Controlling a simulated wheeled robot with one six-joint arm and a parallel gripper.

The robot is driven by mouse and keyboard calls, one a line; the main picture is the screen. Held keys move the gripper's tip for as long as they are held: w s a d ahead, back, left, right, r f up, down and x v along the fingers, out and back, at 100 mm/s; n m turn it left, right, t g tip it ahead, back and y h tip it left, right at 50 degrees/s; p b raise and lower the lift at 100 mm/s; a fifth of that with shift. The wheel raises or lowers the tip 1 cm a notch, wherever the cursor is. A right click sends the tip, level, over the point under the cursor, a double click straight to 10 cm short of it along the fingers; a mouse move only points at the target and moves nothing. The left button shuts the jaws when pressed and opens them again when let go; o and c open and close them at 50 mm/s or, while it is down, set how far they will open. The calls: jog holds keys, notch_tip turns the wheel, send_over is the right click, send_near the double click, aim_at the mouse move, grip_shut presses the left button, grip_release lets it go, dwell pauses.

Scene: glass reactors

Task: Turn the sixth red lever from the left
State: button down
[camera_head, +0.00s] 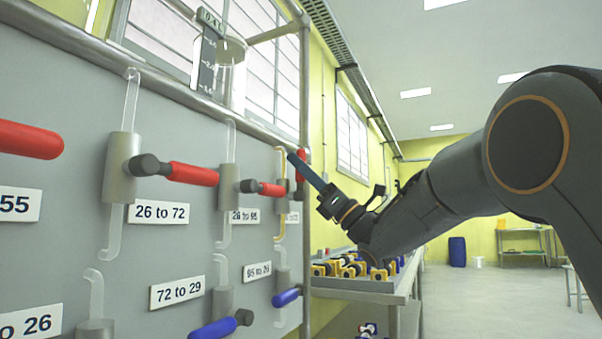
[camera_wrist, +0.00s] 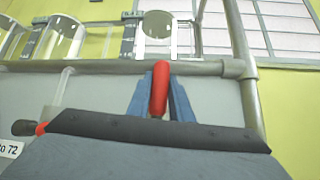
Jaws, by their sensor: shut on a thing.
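My gripper (camera_head: 297,160) reaches the far end of the grey panel, its blue fingers at the farthest visible red lever (camera_head: 302,160). In the wrist view this red lever (camera_wrist: 160,85) stands between the two blue fingers (camera_wrist: 160,100), which are shut on it. The lever points upward, while the nearer red levers lie sideways: one by "26 to 72" (camera_head: 193,174), one by the following label (camera_head: 272,189) and one at the left edge (camera_head: 28,139). The held lever's base is hidden behind my gripper in the wrist view. Its place in the row cannot be counted here.
Blue levers (camera_head: 286,297) form a lower row on the panel. A metal pipe (camera_wrist: 110,67) runs along the panel's top, with glass vessels (camera_wrist: 156,35) above. A bench (camera_head: 350,284) with yellow-and-black parts stands beyond the panel. Open floor (camera_head: 480,300) lies to the right.

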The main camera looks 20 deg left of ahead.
dwell(0.3)
jog(key=c, duration=1.6)
grip_release()
jog(key=shift+p+v, duration=0.35)
jog(key=shift+v, duration=3.6)
jog(key=shift+w, duration=0.1)
